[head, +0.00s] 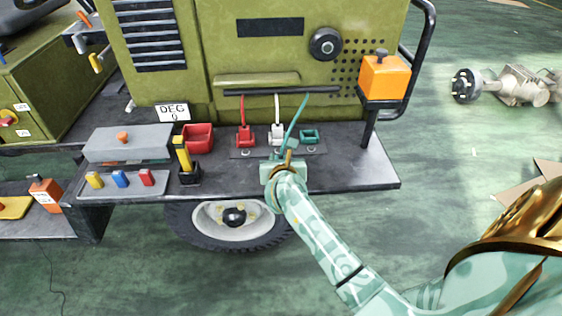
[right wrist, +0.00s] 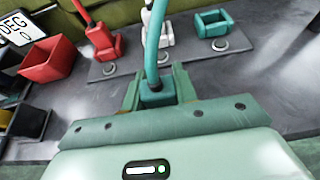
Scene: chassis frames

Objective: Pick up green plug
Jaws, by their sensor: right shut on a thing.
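My right gripper (right wrist: 158,88) is shut on the green plug (right wrist: 157,97), which sits between its two fingers in the right wrist view. A teal cable (right wrist: 153,45) rises from the plug. In the head view, my right gripper (head: 285,163) is over the front part of the grey shelf (head: 345,172) and hides most of the plug; the teal cable (head: 296,118) shows behind it. The green socket (head: 309,136) is behind and to the right of the gripper, apart from the plug. It also shows in the right wrist view (right wrist: 213,30). My left gripper is out of view.
A red plug (head: 245,136) and a white plug (head: 277,134) stand in a row left of the green socket. A red bin (head: 197,138), a black holder with a yellow handle (head: 187,165) and a grey box (head: 128,145) are farther left. An orange box (head: 384,78) stands at right.

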